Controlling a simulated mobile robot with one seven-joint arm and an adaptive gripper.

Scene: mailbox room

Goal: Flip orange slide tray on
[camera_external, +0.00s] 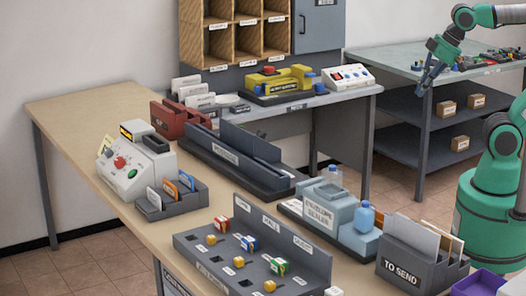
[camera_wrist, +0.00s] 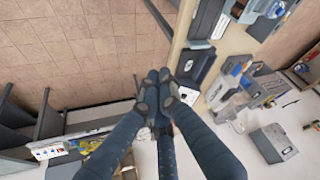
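A dark grey slotted tray (camera_external: 178,205) sits on the wooden table beside a light grey control box. It holds upright white, orange and blue pieces; the orange piece (camera_external: 171,190) stands in the middle slot. It is too small to tell its switch state. My gripper (camera_external: 421,90) is raised at the upper right, by the workbench and far from the tray. In the wrist view, my gripper's dark fingers (camera_wrist: 158,88) come together at the tips with nothing seen between them. I cannot pick out the orange piece in the wrist view.
The control box (camera_external: 134,165) has red and green buttons. A long dark rack (camera_external: 225,160), a panel with coloured cubes (camera_external: 250,255), a pale blue device (camera_external: 330,208) and a "TO SEND" box (camera_external: 405,268) crowd the table. The table's far left end is bare.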

